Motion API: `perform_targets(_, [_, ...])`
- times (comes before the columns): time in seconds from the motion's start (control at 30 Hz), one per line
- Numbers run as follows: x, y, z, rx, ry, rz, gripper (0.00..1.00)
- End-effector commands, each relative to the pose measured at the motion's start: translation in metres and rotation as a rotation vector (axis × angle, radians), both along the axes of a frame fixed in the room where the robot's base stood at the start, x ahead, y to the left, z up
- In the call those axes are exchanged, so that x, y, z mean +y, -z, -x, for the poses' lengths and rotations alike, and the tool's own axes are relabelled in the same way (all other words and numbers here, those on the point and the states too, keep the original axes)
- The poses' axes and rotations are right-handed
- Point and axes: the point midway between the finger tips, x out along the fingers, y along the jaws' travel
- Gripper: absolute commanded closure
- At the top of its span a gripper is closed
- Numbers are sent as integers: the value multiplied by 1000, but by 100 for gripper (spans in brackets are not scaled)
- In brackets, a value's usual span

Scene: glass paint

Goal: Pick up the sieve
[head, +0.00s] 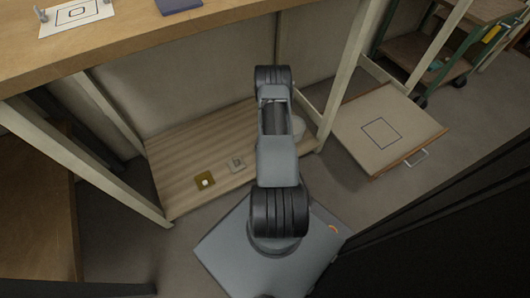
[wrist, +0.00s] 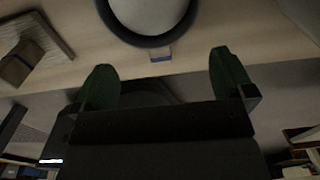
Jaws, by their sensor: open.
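In the wrist view, a round thing with a dark rim and a pale inside, which looks like the sieve (wrist: 150,36), shows at the top middle, cut off by the frame. A small bluish-grey tab sits at its near edge. My gripper (wrist: 165,80) is open, its two green fingertips apart with nothing between them. The sieve lies beyond the fingertips, not between them. In the head view, a pale round thing (head: 299,128), likely the sieve, shows beside my arm on the low shelf, partly hidden. My gripper is hidden there behind the arm.
The low wooden shelf (head: 180,150) bears a brown square with a white piece (head: 205,180) and a small grey plate (head: 237,164). A block on a plate (wrist: 38,48) shows left of the sieve. The bench (head: 140,35) overhangs; its legs flank the shelf. A drawer (head: 395,115) stands out right.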

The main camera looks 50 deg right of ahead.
Motion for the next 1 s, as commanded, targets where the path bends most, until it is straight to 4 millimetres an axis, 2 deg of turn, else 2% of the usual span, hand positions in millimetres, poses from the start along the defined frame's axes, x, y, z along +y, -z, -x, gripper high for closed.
perform_targets(0.3, [2, 44, -3, 1, 0, -1, 0])
perform_targets(0.6, [2, 47, -3, 0, 0, 0, 0])
perform_targets(1.0, [2, 47, -3, 1, 0, -1, 38])
